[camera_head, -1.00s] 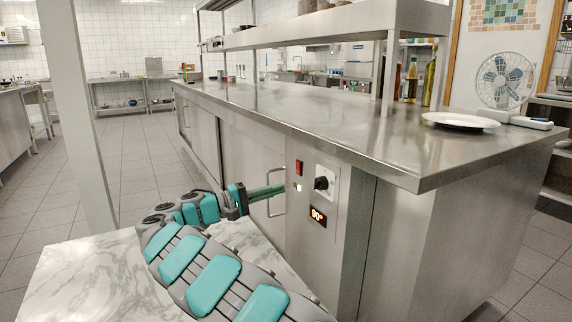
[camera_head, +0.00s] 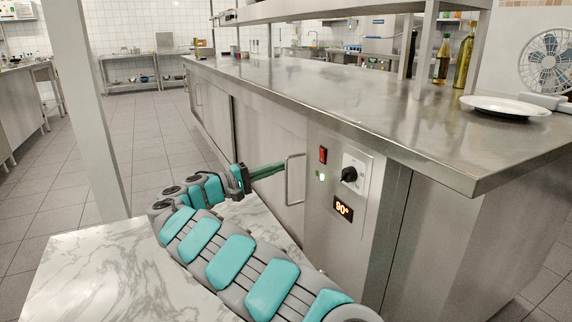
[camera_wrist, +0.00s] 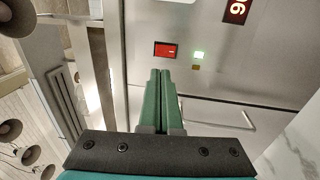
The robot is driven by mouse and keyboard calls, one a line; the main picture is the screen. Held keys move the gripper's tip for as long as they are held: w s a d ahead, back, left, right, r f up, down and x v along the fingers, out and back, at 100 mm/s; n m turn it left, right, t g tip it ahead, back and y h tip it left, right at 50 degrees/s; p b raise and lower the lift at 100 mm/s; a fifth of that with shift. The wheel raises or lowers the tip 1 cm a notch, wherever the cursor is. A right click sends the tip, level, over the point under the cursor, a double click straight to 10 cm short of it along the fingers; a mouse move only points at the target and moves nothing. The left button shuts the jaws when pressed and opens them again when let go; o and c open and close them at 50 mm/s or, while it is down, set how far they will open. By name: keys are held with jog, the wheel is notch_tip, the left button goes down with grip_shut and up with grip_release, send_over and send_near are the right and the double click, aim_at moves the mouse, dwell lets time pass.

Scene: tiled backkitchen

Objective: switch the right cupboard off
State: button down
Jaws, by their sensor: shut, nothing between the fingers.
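The right cupboard's control panel (camera_head: 340,225) is on the steel front of the long counter. My gripper (camera_head: 284,166), with green fingers, is shut and empty, left of the switch by the bar handle (camera_head: 296,180). In the wrist view the fingertips (camera_wrist: 160,73) lie just below the red switch (camera_wrist: 165,50) in the picture. I cannot tell whether the fingertips touch the front.
A marble-topped surface (camera_head: 85,265) lies below my arm. A white post (camera_head: 80,100) stands at the left. The steel worktop (camera_head: 330,95) overhangs the panel and holds a white plate (camera_head: 505,106), bottles (camera_head: 464,62) and a fan (camera_head: 548,62). The tiled floor (camera_head: 150,140) at left is open.

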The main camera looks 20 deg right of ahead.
aim_at(322, 152)
jog(key=p+x, duration=0.1)
jog(key=x, duration=1.1)
jog(key=shift+d, duration=0.15)
jog(key=shift+r, duration=0.1)
jog(key=shift+w+d+r+y+p, duration=0.1)
jog(key=shift+d+r+y+p, duration=0.3)
jog(key=shift+y, duration=0.3)
jog(key=shift+f, duration=0.15)
jog(key=shift+a+b, duration=0.35)
jog(key=shift+a, duration=0.1)
jog(key=r+b+v, duration=0.1)
jog(key=v, duration=1.2)
jog(key=shift+a+r, duration=0.25)
jog(key=shift+r, duration=0.1)
